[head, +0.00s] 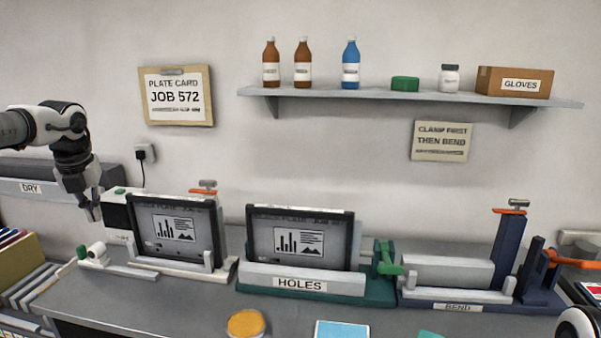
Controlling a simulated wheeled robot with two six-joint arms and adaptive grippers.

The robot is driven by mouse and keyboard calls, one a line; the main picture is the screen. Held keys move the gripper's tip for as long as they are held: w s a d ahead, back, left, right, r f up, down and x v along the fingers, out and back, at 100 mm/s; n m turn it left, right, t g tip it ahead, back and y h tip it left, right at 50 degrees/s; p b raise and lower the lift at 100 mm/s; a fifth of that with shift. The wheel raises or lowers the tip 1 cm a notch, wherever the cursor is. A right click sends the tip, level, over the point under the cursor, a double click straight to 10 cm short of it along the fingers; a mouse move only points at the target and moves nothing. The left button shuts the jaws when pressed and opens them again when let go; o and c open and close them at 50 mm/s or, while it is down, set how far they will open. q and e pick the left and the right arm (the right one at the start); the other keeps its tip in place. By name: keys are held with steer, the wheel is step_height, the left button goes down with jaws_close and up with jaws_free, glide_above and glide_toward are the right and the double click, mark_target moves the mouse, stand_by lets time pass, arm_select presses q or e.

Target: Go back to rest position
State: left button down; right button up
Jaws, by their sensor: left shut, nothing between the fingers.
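My left gripper (93,212) hangs at the left side of the view, pointing down, shut and empty. It is beside the white device with the green button, left of the first plate stand. A dark framed plate (178,232) with a chart stands upright in the white stand at the left. A second dark framed plate (300,238) stands upright in the green-based HOLES station (345,287). The BEND station (447,272) with a grey block and blue posts stands to the right.
A wall shelf (410,96) holds bottles, a green lid and a GLOVES box (514,82). A DRY unit (55,188) stands behind my left arm. A yellow round pot (246,323) and a blue-edged card (341,330) lie at the bench front. Folders (22,262) stand at far left.

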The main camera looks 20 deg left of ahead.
arm_select(q)
steer(key=s+d+f+m+g+y+b, duration=0.1)
steer(key=s+d+f+m+y+b, duration=0.15)
steer(key=f+m, duration=0.7)
steer(key=s+d+f+m+g+y+b, duration=0.15)
steer(key=d+f+y, duration=0.25)
steer(key=f, duration=1.3)
steer(key=s+d+f+m+g+y+b, duration=0.1)
steer(key=s+d+f+m+y+b, duration=0.2)
steer(key=f+m, duration=0.75)
steer(key=s+d+f+m+t+h, duration=0.1)
steer(key=s+d+f+m+t, duration=0.1)
steer(key=d+f+m, duration=0.35)
steer(key=s+d+f+m+t+h, duration=0.1)
steer(key=s+d+f+m+t, duration=0.15)
steer(key=f, duration=0.65)
steer(key=s+d+f+m+g+h, duration=0.3)
steer(key=s+d+m+h, duration=0.6)
steer(key=s+d+m, duration=0.4)
steer(key=s+d, duration=0.3)
steer(key=d, duration=0.1)
steer(key=shift+d+f, duration=0.25)
steer(key=shift+f, duration=0.1)
arm_select(e)
step_height(320, 180, down, 7)
